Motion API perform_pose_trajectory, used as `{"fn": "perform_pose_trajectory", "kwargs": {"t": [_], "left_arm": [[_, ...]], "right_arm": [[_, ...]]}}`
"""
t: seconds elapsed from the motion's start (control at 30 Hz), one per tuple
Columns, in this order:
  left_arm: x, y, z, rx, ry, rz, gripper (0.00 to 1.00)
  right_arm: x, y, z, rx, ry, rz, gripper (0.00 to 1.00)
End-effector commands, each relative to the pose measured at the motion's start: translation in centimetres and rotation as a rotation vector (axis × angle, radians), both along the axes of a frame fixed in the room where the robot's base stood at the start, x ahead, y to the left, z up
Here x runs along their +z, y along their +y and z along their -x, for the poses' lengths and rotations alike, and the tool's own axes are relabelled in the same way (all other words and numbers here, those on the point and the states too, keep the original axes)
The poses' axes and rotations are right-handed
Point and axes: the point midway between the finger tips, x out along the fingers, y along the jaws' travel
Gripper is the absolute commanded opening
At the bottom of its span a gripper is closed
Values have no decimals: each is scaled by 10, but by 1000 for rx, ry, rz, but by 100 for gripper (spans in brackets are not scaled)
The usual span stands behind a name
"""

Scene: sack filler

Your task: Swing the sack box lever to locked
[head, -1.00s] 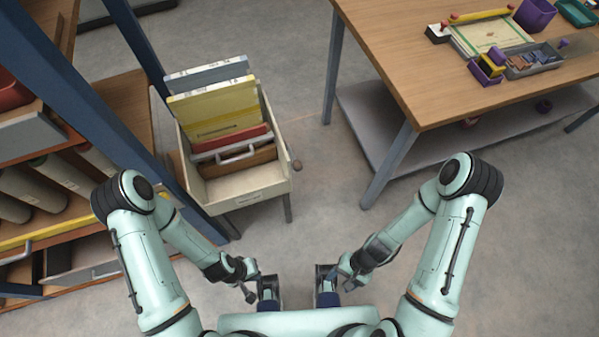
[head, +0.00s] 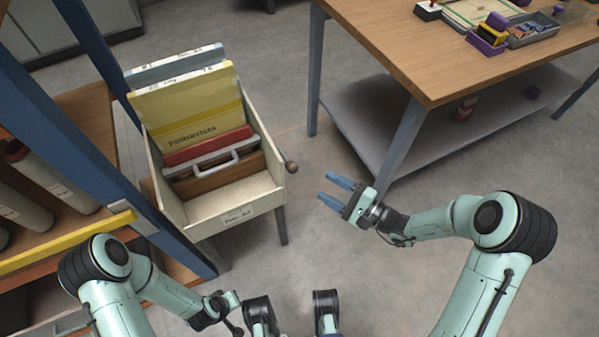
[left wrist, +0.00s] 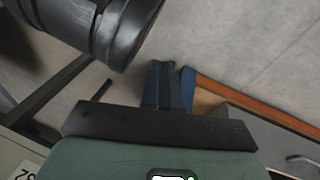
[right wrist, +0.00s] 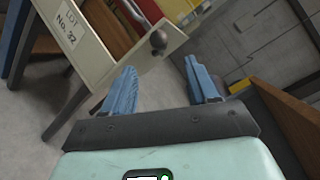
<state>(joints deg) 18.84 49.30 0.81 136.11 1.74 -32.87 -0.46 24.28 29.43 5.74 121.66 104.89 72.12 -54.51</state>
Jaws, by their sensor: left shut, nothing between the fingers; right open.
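The sack box is a cream open-topped box (head: 236,211) on legs, left of centre in the head view. A lever with a round brown knob (head: 291,167) sits at its right side; the knob also shows in the right wrist view (right wrist: 158,41), beyond the fingers. My right gripper (head: 329,188) is open and empty, its blue fingers pointing left toward the knob, with a gap between. In the right wrist view, the open fingers (right wrist: 160,68) frame the knob without touching it. My left gripper (left wrist: 167,86) is shut and empty, low beside my body, far from the box.
The box holds yellow and grey folders (head: 190,105), a red one and a brown case with a handle. A blue-framed shelf (head: 110,100) stands close on the left. A wooden table (head: 450,55) stands at the right. Floor between box and table is clear.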

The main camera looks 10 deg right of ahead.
Motion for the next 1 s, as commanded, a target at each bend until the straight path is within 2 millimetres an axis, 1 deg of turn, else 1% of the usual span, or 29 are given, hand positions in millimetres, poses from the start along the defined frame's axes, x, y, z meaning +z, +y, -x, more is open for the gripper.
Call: {"fn": "perform_pose_trajectory", "kwargs": {"t": [0.03,0.2,0.3,0.43,0.6,0.9,0.97,1.0], "left_arm": [[-6,1,4,2,15,0,0],[-19,2,19,3,63,5,0],[-25,4,26,6,89,5,0],[-31,5,34,7,116,6,0],[-34,5,39,8,131,8,0],[-34,6,40,9,135,7,0],[-34,6,40,9,134,8,0],[-34,6,40,9,134,8,0]], "right_arm": [[-2,10,-8,4,-1,-1,59],[-2,38,-32,5,2,-3,59],[-2,52,-45,4,2,-2,59],[-2,65,-57,3,3,-1,59],[-2,73,-64,2,5,-1,59],[-1,74,-66,1,6,0,59],[-1,74,-65,2,5,0,39],[-1,74,-65,2,5,0,26]]}}
